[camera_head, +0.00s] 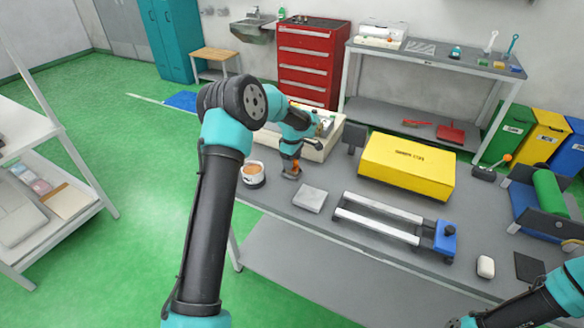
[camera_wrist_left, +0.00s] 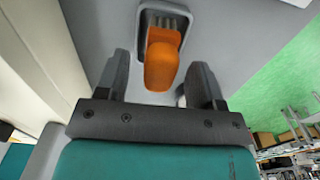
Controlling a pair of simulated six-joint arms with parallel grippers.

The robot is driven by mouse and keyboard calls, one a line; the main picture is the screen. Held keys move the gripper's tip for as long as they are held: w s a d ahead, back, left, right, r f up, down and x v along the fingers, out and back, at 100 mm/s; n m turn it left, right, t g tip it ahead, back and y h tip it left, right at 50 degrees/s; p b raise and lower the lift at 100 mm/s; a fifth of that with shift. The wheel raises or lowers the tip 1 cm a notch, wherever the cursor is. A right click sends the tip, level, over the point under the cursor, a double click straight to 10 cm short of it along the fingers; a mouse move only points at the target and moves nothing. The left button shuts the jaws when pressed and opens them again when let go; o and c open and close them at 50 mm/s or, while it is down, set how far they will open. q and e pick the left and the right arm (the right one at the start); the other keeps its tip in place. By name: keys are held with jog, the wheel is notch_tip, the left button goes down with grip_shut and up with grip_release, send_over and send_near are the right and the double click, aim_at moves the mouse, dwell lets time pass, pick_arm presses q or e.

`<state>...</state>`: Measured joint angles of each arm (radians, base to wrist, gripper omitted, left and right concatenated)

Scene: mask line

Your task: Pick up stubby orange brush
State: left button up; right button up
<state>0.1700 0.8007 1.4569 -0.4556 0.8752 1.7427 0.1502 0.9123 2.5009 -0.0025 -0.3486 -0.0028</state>
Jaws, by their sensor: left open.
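The stubby orange brush (camera_wrist_left: 163,62) shows in the left wrist view, its rounded orange handle towards me. Its bristle end lies in a grey, rimmed holder (camera_wrist_left: 143,22). My left gripper (camera_wrist_left: 160,60) is open, with one finger on each side of the handle and a gap visible on both sides. In the head view my left gripper (camera_head: 291,160) points down at the back left of the grey workbench, and a small orange part of the brush (camera_head: 291,172) shows beneath it.
On the workbench (camera_head: 330,222), a white cup with tan contents (camera_head: 252,174) stands left of the left gripper. A light grey square block (camera_head: 310,198) lies in front. A yellow box (camera_head: 408,165) and a railed fixture (camera_head: 385,220) stand to the right.

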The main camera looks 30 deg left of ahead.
pick_arm(q)
jog(key=shift+c, duration=0.3)
jog(key=c, duration=0.9)
jog(key=shift+r, duration=0.1)
jog(key=shift+c, duration=0.2)
jog(key=shift+r, duration=0.5)
notch_tip(320, 180, up, 2)
jog(key=shift+s+r, duration=0.1)
jog(key=shift+r, duration=0.15)
jog(key=s+d+r, duration=0.1)
jog(key=s+d, duration=0.7)
jog(key=s, duration=0.5)
jog(key=shift+s+d+r, duration=0.15)
jog(key=shift+s, duration=0.15)
jog(key=o, duration=0.3)
jog(key=shift+c, duration=1.2)
